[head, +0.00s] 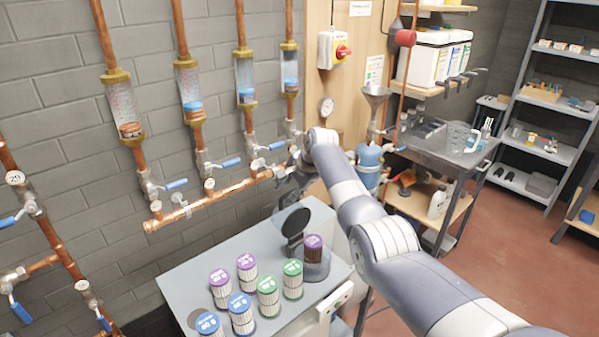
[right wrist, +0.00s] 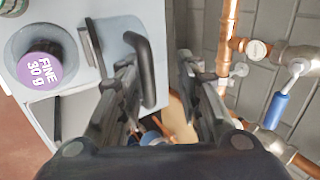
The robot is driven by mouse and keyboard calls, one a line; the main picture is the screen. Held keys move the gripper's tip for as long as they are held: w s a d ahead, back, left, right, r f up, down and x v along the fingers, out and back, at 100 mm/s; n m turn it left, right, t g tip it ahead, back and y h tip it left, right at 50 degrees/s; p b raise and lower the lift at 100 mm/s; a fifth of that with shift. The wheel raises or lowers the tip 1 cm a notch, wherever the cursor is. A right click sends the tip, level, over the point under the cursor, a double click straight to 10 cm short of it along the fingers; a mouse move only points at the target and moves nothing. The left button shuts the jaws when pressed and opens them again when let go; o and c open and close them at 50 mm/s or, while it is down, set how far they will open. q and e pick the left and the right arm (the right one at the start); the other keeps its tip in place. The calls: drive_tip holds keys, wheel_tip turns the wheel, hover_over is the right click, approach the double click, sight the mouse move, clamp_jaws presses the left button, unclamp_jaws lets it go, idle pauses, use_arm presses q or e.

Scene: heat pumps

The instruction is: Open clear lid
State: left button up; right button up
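In the right wrist view, the purple top (right wrist: 40,70) reads "FINE 30 g". A black curved handle (right wrist: 145,65) shows there beside the left finger; I cannot tell whether they touch. My right gripper (right wrist: 156,72) has its fingers apart with nothing held between them. In the head view the right gripper (head: 284,178) is above and behind the lid, near the pipes. My left gripper is not in view.
Several filters with purple, green and blue tops (head: 240,290) stand on the bench (head: 190,270). Copper pipes with blue-handled valves (head: 215,190) run along the wall close to the right gripper. A blue tank (head: 368,165) and a cart (head: 440,150) stand to the right.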

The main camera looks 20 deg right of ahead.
drive_tip(key=v, duration=1)
drive_tip(key=shift+r, duration=0.25)
